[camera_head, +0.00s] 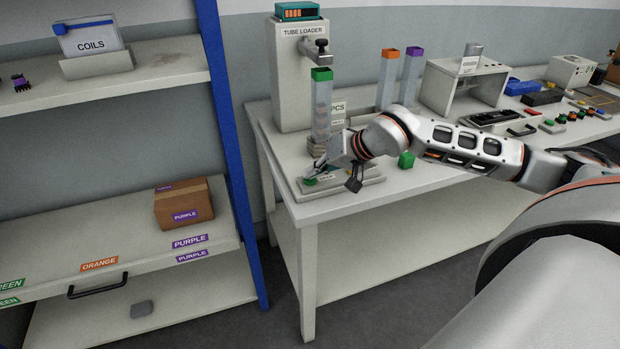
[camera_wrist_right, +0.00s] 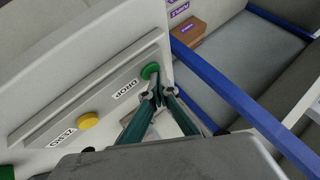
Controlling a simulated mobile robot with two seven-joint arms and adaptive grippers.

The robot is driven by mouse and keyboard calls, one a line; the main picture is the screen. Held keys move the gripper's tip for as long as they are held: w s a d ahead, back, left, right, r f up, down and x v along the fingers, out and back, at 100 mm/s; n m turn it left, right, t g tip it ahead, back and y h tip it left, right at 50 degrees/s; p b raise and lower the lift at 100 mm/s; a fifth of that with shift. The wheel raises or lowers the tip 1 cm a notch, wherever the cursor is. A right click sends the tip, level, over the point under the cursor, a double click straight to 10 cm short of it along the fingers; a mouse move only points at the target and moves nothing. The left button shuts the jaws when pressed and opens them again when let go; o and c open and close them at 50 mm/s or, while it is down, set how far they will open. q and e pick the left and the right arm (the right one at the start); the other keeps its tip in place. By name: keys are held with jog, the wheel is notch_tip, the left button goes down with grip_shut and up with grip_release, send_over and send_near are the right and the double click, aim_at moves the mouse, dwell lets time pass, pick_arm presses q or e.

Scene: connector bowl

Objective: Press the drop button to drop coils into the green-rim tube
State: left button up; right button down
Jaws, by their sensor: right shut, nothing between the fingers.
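The green drop button (camera_head: 310,181) sits on a low grey panel at the table's left front corner. In the right wrist view the button (camera_wrist_right: 150,72) has a DROP label beside it. My right gripper (camera_head: 320,166) is shut and empty, pointing down at the button. Its fingertips (camera_wrist_right: 157,92) are right by the button's edge; I cannot tell whether they touch it. The green-rim tube (camera_head: 321,106) stands upright in front of the tube loader (camera_head: 291,62), with faint reddish contents. My left gripper is out of view.
A yellow ZERO button (camera_wrist_right: 88,121) is on the same panel. An orange-rim tube (camera_head: 387,80) and a purple-rim tube (camera_head: 411,77) stand behind my right arm. A shelf with a blue post (camera_head: 232,150) stands left of the table.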

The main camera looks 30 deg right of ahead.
aim_at(313, 181)
jog(key=shift+r+p, duration=0.5)
jog(key=shift+r, duration=0.4)
jog(key=shift+r, duration=0.1)
jog(key=shift+r+p, duration=1.6)
jog(key=shift+r, duration=0.85)
jog(key=shift+f, duration=0.1)
